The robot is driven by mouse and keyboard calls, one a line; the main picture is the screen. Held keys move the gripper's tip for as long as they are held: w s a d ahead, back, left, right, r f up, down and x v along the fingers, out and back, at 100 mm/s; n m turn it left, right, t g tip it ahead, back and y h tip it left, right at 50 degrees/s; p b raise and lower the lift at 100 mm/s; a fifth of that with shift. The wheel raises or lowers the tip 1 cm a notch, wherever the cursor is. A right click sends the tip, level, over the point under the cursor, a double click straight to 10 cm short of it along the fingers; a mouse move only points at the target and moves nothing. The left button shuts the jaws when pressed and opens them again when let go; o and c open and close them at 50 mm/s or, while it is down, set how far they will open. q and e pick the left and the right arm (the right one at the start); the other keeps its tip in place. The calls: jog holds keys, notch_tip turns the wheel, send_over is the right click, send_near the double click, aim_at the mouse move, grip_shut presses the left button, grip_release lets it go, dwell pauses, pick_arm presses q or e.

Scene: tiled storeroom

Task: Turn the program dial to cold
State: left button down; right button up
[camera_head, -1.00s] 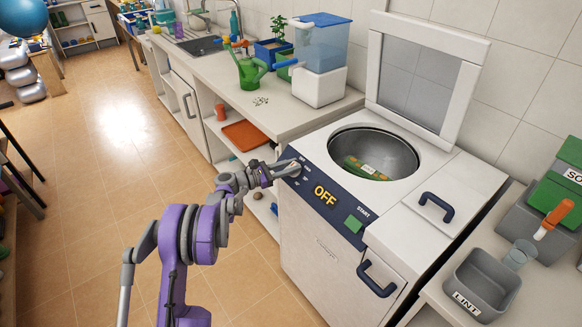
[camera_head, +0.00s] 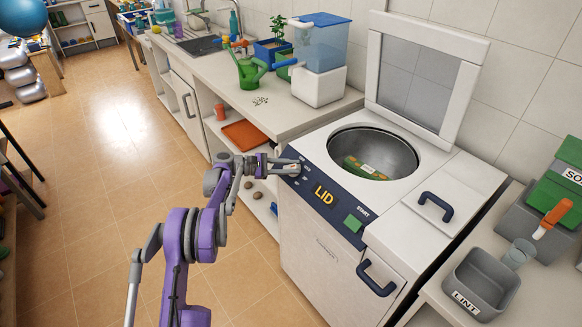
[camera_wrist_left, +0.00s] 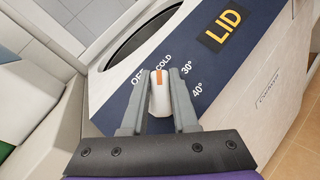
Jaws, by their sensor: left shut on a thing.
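The program dial (camera_wrist_left: 159,98) is a white knob with an orange mark on the washer's dark blue panel (camera_head: 333,212). In the left wrist view its mark points up towards the COLD label, with OFF to its left and 30° and 40° to its right. My left gripper (camera_wrist_left: 159,90) is shut on the dial, one finger on each side. In the head view the left gripper (camera_head: 290,168) reaches the panel's left end and hides most of the dial. The display (camera_head: 324,195) reads LID. My right gripper is not in view.
The washer's lid (camera_head: 420,75) stands open over the drum (camera_head: 400,150), which holds a green item (camera_head: 365,169). A green START button (camera_head: 353,223) sits right of the display. A grey LINT bin (camera_head: 480,285) stands at the right. The counter (camera_head: 230,95) holds a watering can (camera_head: 249,72).

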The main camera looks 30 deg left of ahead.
pick_arm(q)
jog(key=shift+f, duration=0.25)
jog(key=c, duration=0.8)
grip_release()
jog(key=shift+o, duration=0.6)
jog(key=shift+w, duration=0.1)
jog(key=shift+r, duration=0.1)
jog(key=v, duration=1.1)
